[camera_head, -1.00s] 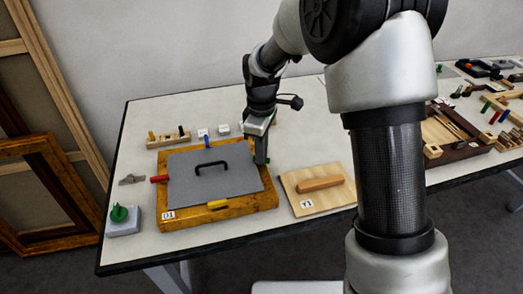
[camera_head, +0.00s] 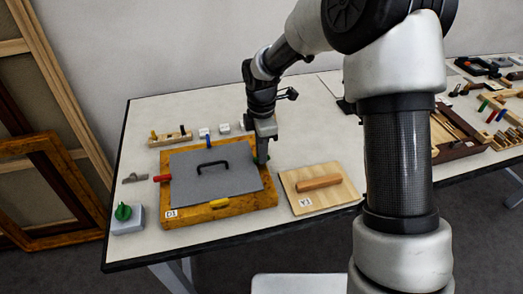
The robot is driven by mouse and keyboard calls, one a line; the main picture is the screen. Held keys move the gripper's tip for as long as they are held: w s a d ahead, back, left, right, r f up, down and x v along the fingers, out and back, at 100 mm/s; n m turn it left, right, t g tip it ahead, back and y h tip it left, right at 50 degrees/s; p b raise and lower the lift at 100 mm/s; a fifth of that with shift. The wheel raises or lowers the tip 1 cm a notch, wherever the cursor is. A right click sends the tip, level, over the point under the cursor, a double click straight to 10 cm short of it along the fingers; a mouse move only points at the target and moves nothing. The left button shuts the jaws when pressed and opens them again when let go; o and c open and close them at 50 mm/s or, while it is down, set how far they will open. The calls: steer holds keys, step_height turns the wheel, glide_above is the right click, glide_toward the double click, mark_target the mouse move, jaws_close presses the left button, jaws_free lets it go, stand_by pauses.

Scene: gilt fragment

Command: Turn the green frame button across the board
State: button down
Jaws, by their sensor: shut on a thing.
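The gilt frame (camera_head: 240,213) lies flat on the table, with a grey board (camera_head: 215,184) inside it that carries a black handle (camera_head: 212,164). A red button (camera_head: 162,178) sits on its left side, a blue one (camera_head: 208,142) at the far side and a yellow one (camera_head: 219,203) at the near side. My gripper (camera_head: 262,159) points down at the frame's right side and is shut on the green button there. The fingers hide nearly all of that button, so its exact angle cannot be told.
A wooden board with a wooden handle (camera_head: 319,183) lies to the right of the frame. A grey block with a green knob (camera_head: 124,212) stands at the left. A small rack (camera_head: 170,138) and white blocks (camera_head: 223,128) are behind. A tool tray (camera_head: 455,135) is further right.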

stand_by(0.4)
steer(key=c, duration=1.8)
jaws_free()
steer(key=shift+c, duration=0.2)
steer(key=shift+r, duration=0.1)
step_height(320, 180, up, 17)
steer(key=p, duration=0.1)
steer(key=shift+r, duration=0.15)
